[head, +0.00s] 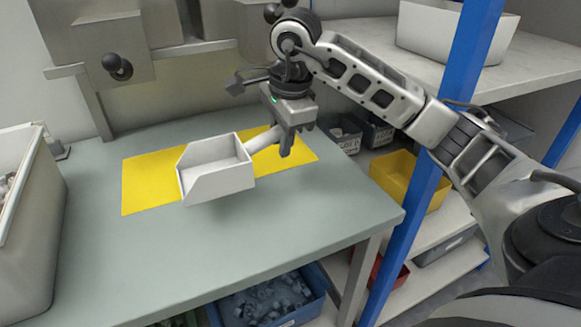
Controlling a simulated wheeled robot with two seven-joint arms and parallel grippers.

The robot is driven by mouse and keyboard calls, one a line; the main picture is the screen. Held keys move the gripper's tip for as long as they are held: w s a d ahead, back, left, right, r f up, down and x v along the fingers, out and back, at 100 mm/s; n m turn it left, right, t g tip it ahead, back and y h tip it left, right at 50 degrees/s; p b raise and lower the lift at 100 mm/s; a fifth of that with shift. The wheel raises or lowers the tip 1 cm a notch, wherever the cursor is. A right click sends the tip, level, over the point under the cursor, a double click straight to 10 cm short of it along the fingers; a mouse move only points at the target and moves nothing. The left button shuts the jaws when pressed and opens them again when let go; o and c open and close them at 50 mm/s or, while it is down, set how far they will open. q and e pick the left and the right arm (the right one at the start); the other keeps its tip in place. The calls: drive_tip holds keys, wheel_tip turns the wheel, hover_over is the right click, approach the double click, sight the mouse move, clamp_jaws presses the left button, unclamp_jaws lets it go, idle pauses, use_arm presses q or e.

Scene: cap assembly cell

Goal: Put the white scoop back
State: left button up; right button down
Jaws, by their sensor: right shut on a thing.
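The white scoop (216,171) is a box-shaped scoop with an open front and a short round handle. In the head view it is over the yellow mat (142,184) on the grey-green table (300,214). My right gripper (287,143) points down and is shut on the scoop's handle, at the scoop's right side. The scoop looks level and empty, and seems to be held a little above the table. The exact gap under it is hard to tell. My left gripper does not show.
A large white bin (30,226) with parts stands at the table's left edge. A blue post (440,150) and shelves with a yellow bin (410,182) are at the right. A blue crate (268,300) is under the table. The table's front middle is clear.

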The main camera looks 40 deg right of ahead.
drive_tip(key=d+f, duration=0.2)
drive_tip(key=f, duration=0.1)
drive_tip(key=w+d+f, duration=0.1)
drive_tip(key=f, duration=0.1)
drive_tip(key=shift+d+f+b, duration=0.1)
drive_tip(key=shift+d+b, duration=0.2)
drive_tip(key=shift+d, duration=0.1)
drive_tip(key=shift+s+d+x, duration=0.1)
drive_tip(key=shift+s+x, duration=0.05)
drive_tip(key=shift+x, duration=0.7)
drive_tip(key=shift+s+d+x, duration=0.1)
drive_tip(key=shift+s+x, duration=0.1)
drive_tip(key=shift+x, duration=0.6)
drive_tip(key=shift+f, duration=0.15)
drive_tip(key=c, duration=1.2)
unclamp_jaws()
drive_tip(key=p+v, duration=0.1)
drive_tip(key=v, duration=1.1)
